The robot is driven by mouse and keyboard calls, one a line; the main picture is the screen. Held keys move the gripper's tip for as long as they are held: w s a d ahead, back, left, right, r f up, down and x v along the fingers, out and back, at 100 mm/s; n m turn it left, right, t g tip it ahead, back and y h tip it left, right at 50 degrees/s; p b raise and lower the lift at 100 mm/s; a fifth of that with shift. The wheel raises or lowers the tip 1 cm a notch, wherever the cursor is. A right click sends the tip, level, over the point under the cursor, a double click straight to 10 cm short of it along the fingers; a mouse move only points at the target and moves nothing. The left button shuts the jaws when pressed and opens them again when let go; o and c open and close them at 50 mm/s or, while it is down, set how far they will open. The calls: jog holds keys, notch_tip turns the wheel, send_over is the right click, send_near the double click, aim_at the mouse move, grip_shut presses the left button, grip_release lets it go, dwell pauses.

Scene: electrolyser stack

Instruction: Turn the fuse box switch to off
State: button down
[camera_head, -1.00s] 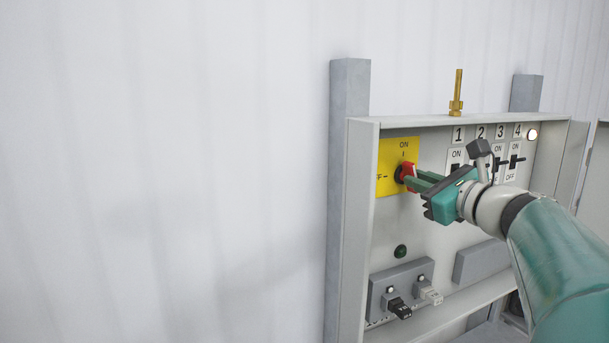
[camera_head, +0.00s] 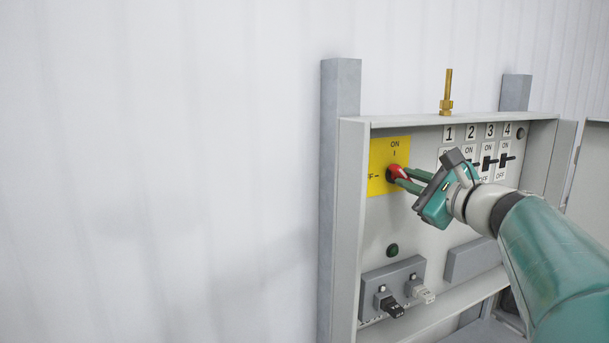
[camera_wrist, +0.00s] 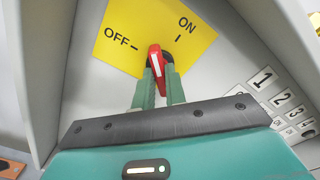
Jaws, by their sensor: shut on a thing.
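The fuse box switch has a red handle (camera_head: 398,173) on a yellow plate (camera_head: 403,150), at the left of the open grey box in the head view. My gripper (camera_head: 405,179) is shut on this handle, with its green fingers on either side of it. In the wrist view the red handle (camera_wrist: 156,60) has a white stripe and sits between the two fingers. The plate (camera_wrist: 200,38) shows OFF at left and ON at upper right. The handle is tilted, and its upper end points between the two marks. The fingers hide part of the handle.
Numbered black toggle switches (camera_head: 488,163) are right of my gripper. A dark round lamp (camera_head: 522,132) is at the upper right. Below are a green button (camera_head: 392,250) and plugged connectors (camera_head: 390,304). Box side walls (camera_head: 350,230) stand out around the panel.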

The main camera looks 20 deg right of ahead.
jog(key=shift+w+f, duration=0.1)
jog(key=shift+f, duration=0.05)
jog(key=n, duration=0.4)
jog(key=shift+n, duration=0.3)
jog(key=shift+a+f, duration=0.1)
jog(key=n, duration=0.4)
jog(key=c, duration=1.3)
grip_release()
jog(key=shift+w, duration=0.2)
jog(key=s, duration=0.7)
jog(key=shift+s+d, duration=0.2)
jog(key=shift+s, duration=0.1)
